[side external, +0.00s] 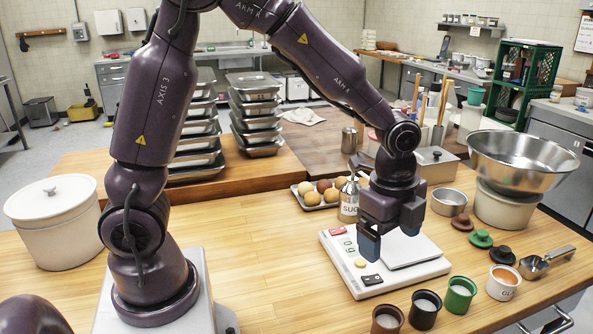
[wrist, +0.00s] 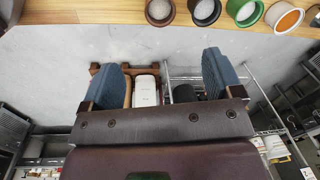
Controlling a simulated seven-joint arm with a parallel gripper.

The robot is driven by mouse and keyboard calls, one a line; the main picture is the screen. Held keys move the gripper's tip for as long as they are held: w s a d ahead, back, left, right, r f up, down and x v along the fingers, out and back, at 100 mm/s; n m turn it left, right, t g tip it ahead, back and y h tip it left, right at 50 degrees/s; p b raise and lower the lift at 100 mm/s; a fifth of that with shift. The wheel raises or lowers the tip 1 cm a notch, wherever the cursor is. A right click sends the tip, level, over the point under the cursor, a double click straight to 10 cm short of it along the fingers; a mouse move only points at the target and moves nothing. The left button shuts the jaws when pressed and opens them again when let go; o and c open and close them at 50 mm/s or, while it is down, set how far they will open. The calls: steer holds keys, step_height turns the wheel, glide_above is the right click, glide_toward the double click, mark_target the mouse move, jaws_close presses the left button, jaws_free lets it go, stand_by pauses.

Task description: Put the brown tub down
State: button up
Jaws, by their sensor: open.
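The brown tub (side external: 387,322) stands upright on the wooden table near its front edge, at the left end of a row of tubs, with pale contents. It also shows in the wrist view (wrist: 159,12) at the top, beyond my fingers. My gripper (side external: 390,235) is open, with its blue fingers apart above the white scale (side external: 350,285). In the wrist view, the space between the fingers (wrist: 163,82) holds nothing; only the floor and things far below show behind it. My gripper is apart from the brown tub.
A dark tub (side external: 424,309), a green tub (side external: 460,295) and a white tub (side external: 503,283) with orange contents continue the row. Lids (side external: 480,238) and a metal scoop (side external: 546,262) lie to the right. A shaker (side external: 349,200) and an egg tray (side external: 312,199) stand behind the scale.

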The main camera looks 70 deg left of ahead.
steer(key=s+a+r+n+t, duration=0.2)
steer(key=s+r+n, duration=0.4)
steer(key=s+n, duration=0.1)
steer(key=s+a+r+n+t, duration=0.2)
steer(key=s+a+r+n, duration=0.1)
steer(key=s+r+n, duration=0.4)
steer(key=shift+s+r+n+t, duration=0.15)
steer(key=shift+s+n+t, duration=0.2)
steer(key=shift+s, duration=0.85)
